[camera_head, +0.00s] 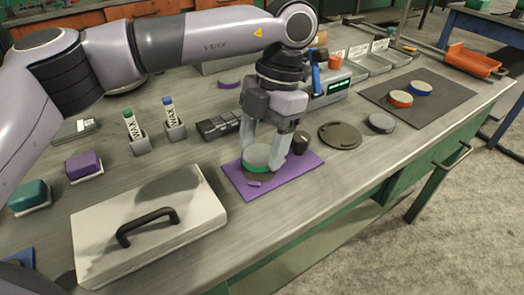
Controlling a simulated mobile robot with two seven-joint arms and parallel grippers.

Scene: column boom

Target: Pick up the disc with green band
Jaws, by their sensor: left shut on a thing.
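The disc with green band (257,157) is above the purple mat (236,181), between the fingers of my left gripper (268,158). Its top is pale grey and the green band shows along its lower front side. My left gripper points down and is shut on the disc. I cannot tell whether the disc touches what is below it. A small dark piece and a small purple piece lie on the mat just in front of the disc. My right gripper is not in view.
A metal lid with a black handle (147,227) lies at the front left. A round dark plate (340,135) and a grey disc (381,123) lie to the right. Discs with orange (400,99) and blue (421,88) bands sit on a dark mat (452,97). Wax tubes (132,128) stand behind left.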

